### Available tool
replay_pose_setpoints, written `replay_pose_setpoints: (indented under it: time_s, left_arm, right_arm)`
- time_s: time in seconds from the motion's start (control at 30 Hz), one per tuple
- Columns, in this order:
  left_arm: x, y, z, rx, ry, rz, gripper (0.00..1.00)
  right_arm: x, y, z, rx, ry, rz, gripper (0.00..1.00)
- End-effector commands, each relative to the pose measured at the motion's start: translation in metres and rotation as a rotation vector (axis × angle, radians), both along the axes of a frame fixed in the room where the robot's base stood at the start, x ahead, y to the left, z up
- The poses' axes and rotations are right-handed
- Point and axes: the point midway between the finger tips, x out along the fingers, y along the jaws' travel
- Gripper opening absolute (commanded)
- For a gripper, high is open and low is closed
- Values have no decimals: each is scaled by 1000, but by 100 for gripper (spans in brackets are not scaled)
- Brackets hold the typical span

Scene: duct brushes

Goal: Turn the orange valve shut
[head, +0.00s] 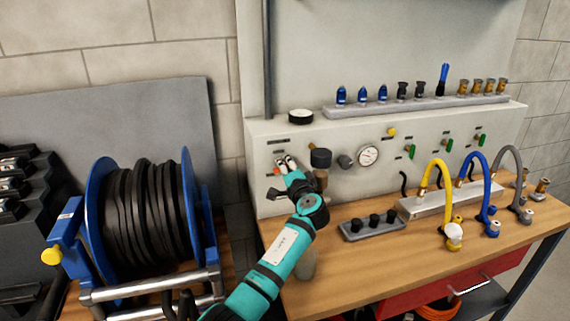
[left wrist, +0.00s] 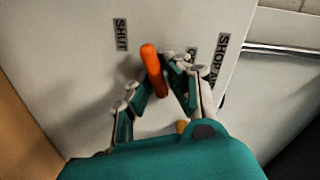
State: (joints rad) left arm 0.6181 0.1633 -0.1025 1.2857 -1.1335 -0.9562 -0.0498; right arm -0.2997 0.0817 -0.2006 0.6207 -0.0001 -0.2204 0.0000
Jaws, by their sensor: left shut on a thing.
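The orange valve (left wrist: 153,70) is a slim handle on the light grey panel. In the left wrist view it slants slightly, its upper end between the SHUT label (left wrist: 120,34) and a second label mostly hidden by a finger. My left gripper (left wrist: 156,82) is shut on the handle, one finger on each side. In the head view my left gripper (head: 286,164) is at the left end of the panel, and only a bit of orange (head: 277,171) shows beside it. My right gripper is not in view.
A gauge (head: 368,156) and small green-handled valves (head: 411,151) sit right of my arm on the panel. A grey block with black knobs (head: 372,226) and colored hoses (head: 471,170) stand on the wooden bench. A blue hose reel (head: 97,215) stands left.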

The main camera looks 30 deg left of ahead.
Motion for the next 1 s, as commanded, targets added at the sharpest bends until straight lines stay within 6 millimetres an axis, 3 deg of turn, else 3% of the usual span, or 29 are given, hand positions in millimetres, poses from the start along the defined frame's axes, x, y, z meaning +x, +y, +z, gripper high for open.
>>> replay_pose_setpoints:
  time_s: [0.4,1.0]
  left_arm:
    - [1,-2,-5,179,214,-3,0]
    - [1,-2,-8,232,278,-2,0]
  right_arm:
    - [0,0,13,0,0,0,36]
    - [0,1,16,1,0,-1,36]
